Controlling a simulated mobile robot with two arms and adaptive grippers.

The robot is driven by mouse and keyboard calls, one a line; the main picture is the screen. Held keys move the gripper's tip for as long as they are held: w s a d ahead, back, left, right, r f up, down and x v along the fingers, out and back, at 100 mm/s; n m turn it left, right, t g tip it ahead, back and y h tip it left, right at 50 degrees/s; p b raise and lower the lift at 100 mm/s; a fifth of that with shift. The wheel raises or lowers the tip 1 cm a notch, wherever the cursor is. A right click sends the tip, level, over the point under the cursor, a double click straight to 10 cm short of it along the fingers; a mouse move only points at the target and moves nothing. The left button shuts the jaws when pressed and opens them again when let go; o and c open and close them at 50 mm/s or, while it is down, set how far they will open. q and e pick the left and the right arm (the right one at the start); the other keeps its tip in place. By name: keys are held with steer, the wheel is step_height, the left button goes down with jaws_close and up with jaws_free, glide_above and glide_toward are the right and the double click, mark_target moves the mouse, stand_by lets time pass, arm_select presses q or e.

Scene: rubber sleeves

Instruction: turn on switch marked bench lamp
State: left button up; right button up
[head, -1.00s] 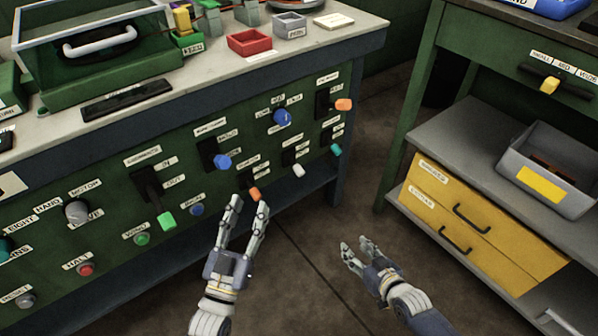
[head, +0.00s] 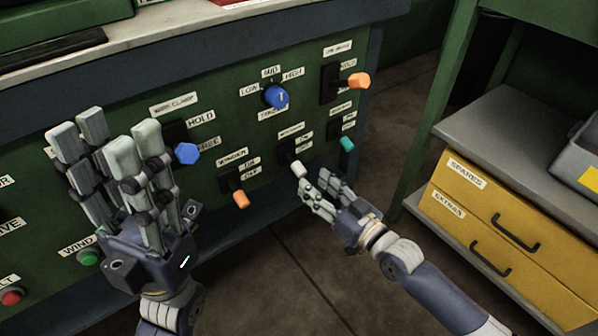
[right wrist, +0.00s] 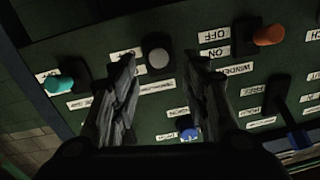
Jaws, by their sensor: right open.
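A small white-tipped toggle switch (head: 298,168) is on the green panel, right of an orange toggle (head: 239,199) and left of a teal toggle (head: 347,144). Its name label (head: 291,132) is too blurred to read, so I cannot confirm it is the bench lamp switch. My right gripper (head: 312,182) is open, its fingers close to the white toggle. In the right wrist view the white tip (right wrist: 158,58) shows between the open fingers with gaps on both sides. My left gripper (head: 105,140) is open and empty before the panel's left part.
A blue rotary knob (head: 276,96), a blue lever (head: 186,153) and an orange lever (head: 358,80) are nearby on the panel. A shelf unit with yellow drawers (head: 480,205) stands at right. Open floor (head: 300,275) lies below the panel.

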mark_target(304, 174)
steer(key=b+x, duration=0.2)
steer(key=x, duration=0.5)
steer(key=shift+w, duration=0.2)
jaws_close()
